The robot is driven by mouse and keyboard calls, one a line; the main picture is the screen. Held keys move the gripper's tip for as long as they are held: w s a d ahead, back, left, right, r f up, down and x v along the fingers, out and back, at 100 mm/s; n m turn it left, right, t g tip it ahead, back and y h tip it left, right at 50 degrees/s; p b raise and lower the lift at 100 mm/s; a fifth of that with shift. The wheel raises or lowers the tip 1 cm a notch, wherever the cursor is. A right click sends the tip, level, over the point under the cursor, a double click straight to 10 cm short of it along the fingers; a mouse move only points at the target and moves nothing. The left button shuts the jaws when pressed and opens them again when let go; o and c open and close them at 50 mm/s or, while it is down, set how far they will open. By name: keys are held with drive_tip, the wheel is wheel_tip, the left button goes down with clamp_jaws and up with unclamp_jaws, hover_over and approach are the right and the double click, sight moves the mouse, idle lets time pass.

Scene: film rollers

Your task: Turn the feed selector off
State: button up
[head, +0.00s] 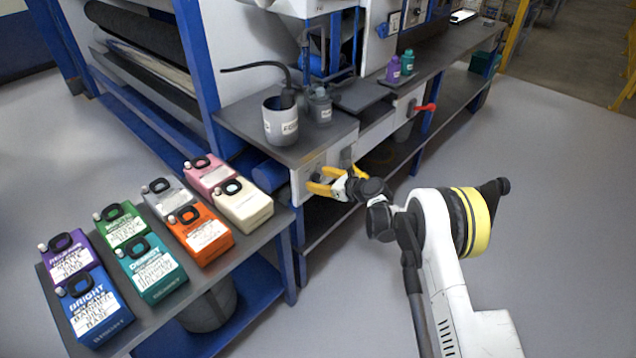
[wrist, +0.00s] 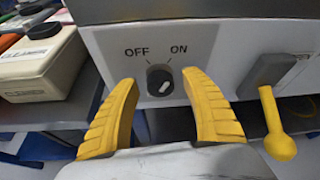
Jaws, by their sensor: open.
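The feed selector is a small dark round knob (wrist: 159,80) on a pale panel (wrist: 225,45), with OFF printed at its upper left and ON at its upper right. A light mark shows on the knob's lower right; I cannot tell surely which label it is set to. My gripper (wrist: 160,76) is open, its yellow fingers on either side of the knob with clear gaps. In the head view my gripper (head: 317,180) is at the front panel (head: 308,165) of the bench end, and the knob is hard to make out there.
A yellow lever (wrist: 278,130) on a grey mount is right of the knob. A red handle (head: 425,107) is farther along the bench. A grey cup (head: 281,125) stands above the panel. Several coloured jugs (head: 150,268) fill the table at left. Floor at right is clear.

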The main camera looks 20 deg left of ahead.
drive_tip(key=shift+w+a+f, duration=0.1)
drive_tip(key=shift+a, duration=0.1)
drive_tip(key=c, duration=1.2)
drive_tip(key=n+t, duration=0.2)
drive_tip(key=n, duration=0.2)
drive_tip(key=shift+t+h, duration=0.3)
drive_tip(key=shift+t, duration=0.1)
drive_tip(key=n+t, duration=0.2)
drive_tip(key=n, duration=0.2)
drive_tip(key=shift+n, duration=0.3)
drive_tip(key=shift+t, duration=0.3)
